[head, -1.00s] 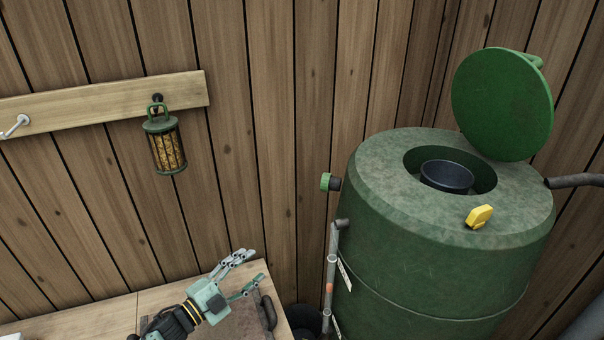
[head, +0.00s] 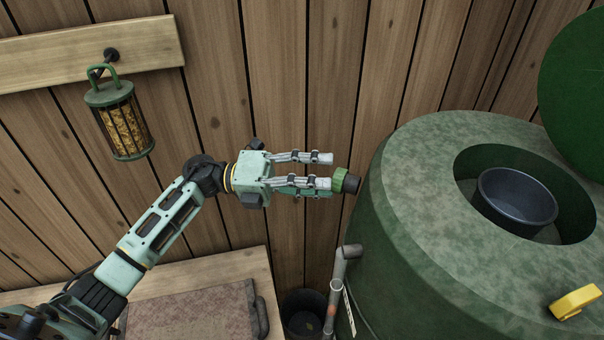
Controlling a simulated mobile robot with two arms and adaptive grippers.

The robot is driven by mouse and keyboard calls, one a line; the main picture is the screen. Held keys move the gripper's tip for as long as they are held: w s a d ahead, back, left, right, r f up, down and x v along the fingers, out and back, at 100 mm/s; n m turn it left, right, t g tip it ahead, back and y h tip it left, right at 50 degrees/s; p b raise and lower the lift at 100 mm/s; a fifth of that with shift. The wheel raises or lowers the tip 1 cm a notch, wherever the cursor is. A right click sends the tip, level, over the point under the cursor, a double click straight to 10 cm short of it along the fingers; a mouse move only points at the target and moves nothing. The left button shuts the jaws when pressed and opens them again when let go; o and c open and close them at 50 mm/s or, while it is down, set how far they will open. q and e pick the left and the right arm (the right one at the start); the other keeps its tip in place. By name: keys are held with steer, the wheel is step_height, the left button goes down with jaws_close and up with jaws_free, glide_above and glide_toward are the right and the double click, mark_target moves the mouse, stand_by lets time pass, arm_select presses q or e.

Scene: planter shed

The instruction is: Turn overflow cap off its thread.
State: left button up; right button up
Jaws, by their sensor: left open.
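The overflow cap (head: 341,180) is green and sits on a short black stub (head: 352,184) on the left side of the green water barrel (head: 412,215). My left gripper (head: 328,171) reaches in from the left, level with the cap. Its fingers are open and point right, with their tips just left of the cap. One finger lies above and another overlaps the cap's left edge in the picture. I cannot tell whether they touch it. My right gripper is not in view.
The barrel's round lid (head: 585,95) stands open, and a dark basin (head: 516,200) sits in the opening. A grey pipe (head: 341,270) runs below the cap beside a black bucket (head: 303,312). A feeder (head: 121,122) hangs on the wall.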

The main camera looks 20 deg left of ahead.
mark_target(335, 183)
arm_select(q)
steer(key=shift+p+x, duration=0.35)
steer(key=shift+x, duration=1.35)
steer(key=shift+w, duration=0.1)
steer(key=c, duration=1.1)
steer(key=o, duration=0.4)
steer(key=shift+f, duration=0.1)
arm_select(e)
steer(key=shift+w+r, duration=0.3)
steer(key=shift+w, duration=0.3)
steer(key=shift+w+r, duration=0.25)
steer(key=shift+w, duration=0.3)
